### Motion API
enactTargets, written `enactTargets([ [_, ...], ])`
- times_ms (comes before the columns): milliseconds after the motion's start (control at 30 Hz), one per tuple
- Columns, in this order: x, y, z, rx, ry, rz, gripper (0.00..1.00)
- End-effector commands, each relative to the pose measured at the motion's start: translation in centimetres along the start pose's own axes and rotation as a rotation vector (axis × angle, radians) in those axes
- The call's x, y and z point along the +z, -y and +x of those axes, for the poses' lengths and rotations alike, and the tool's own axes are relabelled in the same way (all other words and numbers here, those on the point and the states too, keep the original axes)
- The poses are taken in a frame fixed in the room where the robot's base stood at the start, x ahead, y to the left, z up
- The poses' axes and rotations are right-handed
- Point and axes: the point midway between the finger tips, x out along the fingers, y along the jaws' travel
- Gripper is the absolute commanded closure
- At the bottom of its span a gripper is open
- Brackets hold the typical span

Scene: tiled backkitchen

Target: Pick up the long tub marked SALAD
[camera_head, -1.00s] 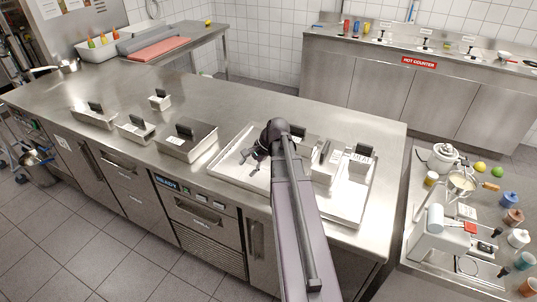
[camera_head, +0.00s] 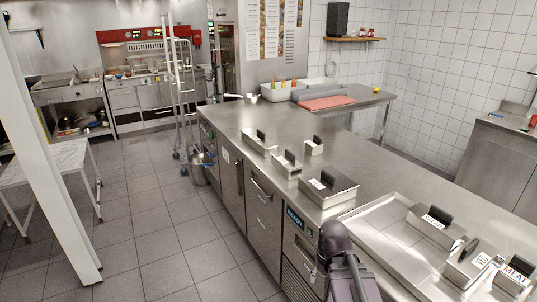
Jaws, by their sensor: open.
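Several lidded steel tubs with dark handles stand on the steel counter (camera_head: 400,170). A long, narrow tub (camera_head: 258,143) is at the far left of the row, and a wide tub (camera_head: 335,192) is nearest in it. More tubs stand in the shallow tray (camera_head: 375,236) at right, including a tub (camera_head: 428,232) with a label too blurred to read surely and one marked MEAT (camera_head: 512,281). I cannot tell which tub is marked SALAD.
Two small tubs (camera_head: 287,166) and (camera_head: 314,147) stand between the long and wide tubs. A white-legged table (camera_head: 45,165) is at left. A rack (camera_head: 178,100) stands at the counter's far end. The floor (camera_head: 150,215) left of the counter is clear.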

Motion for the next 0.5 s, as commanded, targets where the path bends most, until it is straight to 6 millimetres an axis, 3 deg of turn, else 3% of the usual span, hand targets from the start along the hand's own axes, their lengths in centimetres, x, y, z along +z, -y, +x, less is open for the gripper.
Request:
enactTargets([
  [133,0.86,1.15,0.33,0.036,-0.002,-0.087,0.37],
  [500,1.02,1.41,0.35,0.05,-0.002,-0.117,0.37],
])
